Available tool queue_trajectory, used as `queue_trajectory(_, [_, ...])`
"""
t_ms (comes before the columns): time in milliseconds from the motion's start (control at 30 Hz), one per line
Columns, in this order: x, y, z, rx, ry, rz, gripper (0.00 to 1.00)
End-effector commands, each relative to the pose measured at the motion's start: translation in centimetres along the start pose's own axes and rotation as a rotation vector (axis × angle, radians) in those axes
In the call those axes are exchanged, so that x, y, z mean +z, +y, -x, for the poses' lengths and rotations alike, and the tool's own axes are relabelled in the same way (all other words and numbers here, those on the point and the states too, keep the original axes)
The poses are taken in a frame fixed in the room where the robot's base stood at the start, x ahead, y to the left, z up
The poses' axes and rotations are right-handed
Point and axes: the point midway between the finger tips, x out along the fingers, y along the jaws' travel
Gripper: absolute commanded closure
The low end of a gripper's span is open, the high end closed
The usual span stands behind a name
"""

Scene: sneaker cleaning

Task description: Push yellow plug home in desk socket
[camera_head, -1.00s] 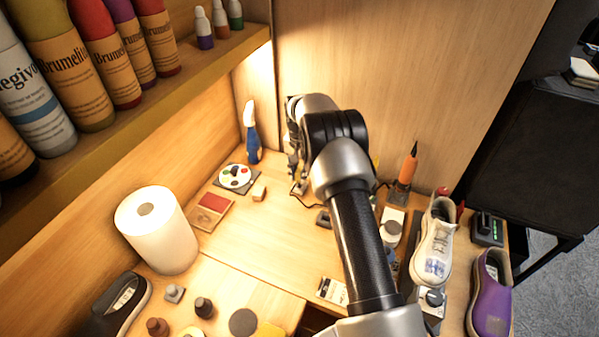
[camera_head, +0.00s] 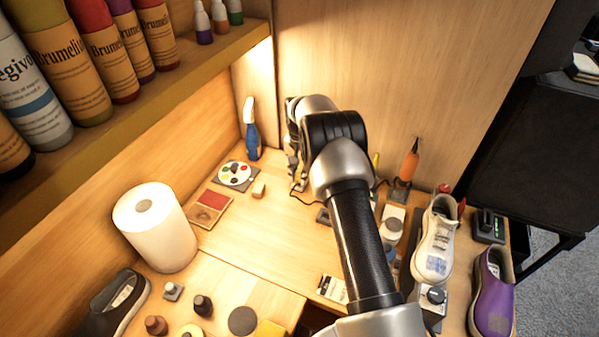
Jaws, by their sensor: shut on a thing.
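My gripper (camera_head: 298,184) is low over the back of the wooden desk, near the back panel. My own arm hides much of it, and its fingers show only as small grey and dark parts. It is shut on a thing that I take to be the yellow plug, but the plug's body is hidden. A thin dark cable (camera_head: 307,198) lies on the desk just beside the gripper. The desk socket cannot be made out, so I cannot tell how deep the plug sits.
A blue-and-white bottle (camera_head: 250,130) and a paint palette (camera_head: 236,174) stand left of the gripper. A paper roll (camera_head: 156,228) is at front left. An orange tool (camera_head: 407,167), a white sneaker (camera_head: 437,238) and a purple shoe (camera_head: 493,292) crowd the right.

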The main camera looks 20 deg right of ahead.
Motion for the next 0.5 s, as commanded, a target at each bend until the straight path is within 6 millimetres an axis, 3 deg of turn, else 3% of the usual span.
queue_trajectory(367, [0.0,0.0,-1.02,0.0,0.0,0.0,1.0])
queue_trajectory(400, [0.0,0.0,-0.96,0.0,0.0,0.0,0.77])
queue_trajectory(500, [0.0,0.0,-0.91,0.0,0.0,0.0,0.7])
